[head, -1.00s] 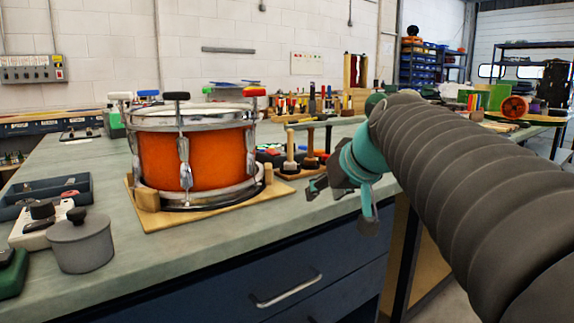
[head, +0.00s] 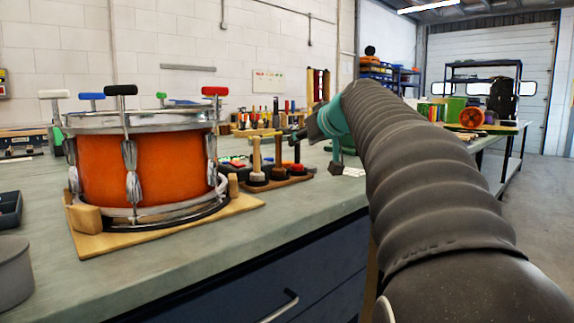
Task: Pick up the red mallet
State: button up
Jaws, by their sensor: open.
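A wooden stand (head: 293,181) on the bench, right of the drum, holds a few upright mallets or similar tools. Two have pale or brown handles and dark lower ends. The rightmost (head: 297,168) shows red low down and a dark handle, and may be the red mallet; it is too small to be sure. My gripper (head: 324,146) is open, just right of the stand, with a dark finger at the upper left and another hanging lower right. Nothing shows between its fingers. My arm hides part of the bench behind it.
An orange drum (head: 150,168) stands on a wooden board (head: 100,241) at left, with coloured T-handles around its rim, one red (head: 215,91). A grey pot (head: 12,270) is at the lower left. Tool racks stand behind. The front bench strip is clear.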

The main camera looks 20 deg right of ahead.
aim_at(297, 164)
jog(key=shift+d+x, duration=0.2)
jog(key=shift+x, duration=1.3)
jog(key=shift+d+x, duration=0.25)
jog(key=shift+x, duration=1.25)
grip_shut()
